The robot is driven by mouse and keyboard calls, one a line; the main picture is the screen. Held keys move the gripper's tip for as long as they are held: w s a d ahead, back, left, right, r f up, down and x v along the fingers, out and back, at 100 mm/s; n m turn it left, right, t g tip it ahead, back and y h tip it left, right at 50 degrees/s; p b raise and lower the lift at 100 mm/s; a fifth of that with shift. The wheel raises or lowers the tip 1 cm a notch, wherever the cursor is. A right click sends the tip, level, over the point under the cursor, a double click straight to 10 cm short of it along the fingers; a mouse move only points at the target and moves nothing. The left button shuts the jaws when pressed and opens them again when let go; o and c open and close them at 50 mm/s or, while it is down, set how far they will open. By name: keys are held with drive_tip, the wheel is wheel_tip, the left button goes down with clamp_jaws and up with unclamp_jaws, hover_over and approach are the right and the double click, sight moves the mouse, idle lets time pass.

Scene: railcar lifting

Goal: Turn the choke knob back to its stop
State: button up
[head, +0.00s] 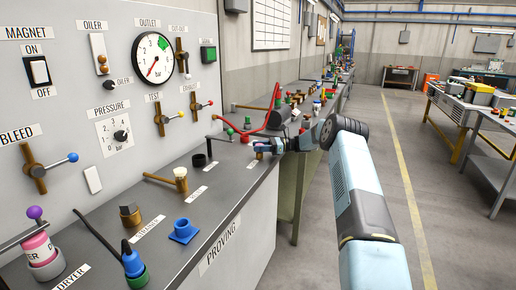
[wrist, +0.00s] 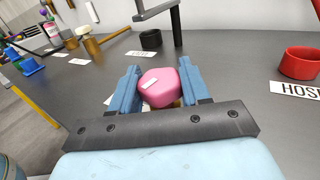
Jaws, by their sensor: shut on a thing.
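A pink faceted knob (wrist: 160,92) with a small pale mark on its top sits between the two blue fingers of my gripper (wrist: 158,78) in the wrist view. The fingers touch or nearly touch it on both sides, and my gripper is shut on it. In the head view my gripper (head: 267,146) is low over the far end of the grey bench top, and the knob is mostly hidden there. The knob's base and any label by it are hidden by the fingers and palm, so I cannot read its name or see its stop.
A black ring holder (wrist: 150,39) stands behind the knob, under a dark bracket (wrist: 176,20). A red cup (wrist: 300,63) by a partly cut-off label is to the right. A gauge panel (head: 80,110) rises at left. The floor aisle (head: 400,180) is clear.

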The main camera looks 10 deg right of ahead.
drive_tip(key=shift+w+d+r+n+g, duration=0.1)
drive_tip(key=shift+d+n+g, duration=0.1)
drive_tip(key=shift+n+g, duration=1.2)
drive_tip(key=shift+g, duration=0.6)
drive_tip(key=shift+r+g, duration=0.2)
drive_tip(key=shift+g, duration=0.1)
drive_tip(key=o, duration=1)
drive_tip(key=shift+f, duration=0.1)
drive_tip(key=shift+c, duration=0.2)
drive_tip(key=shift+a+f, duration=0.1)
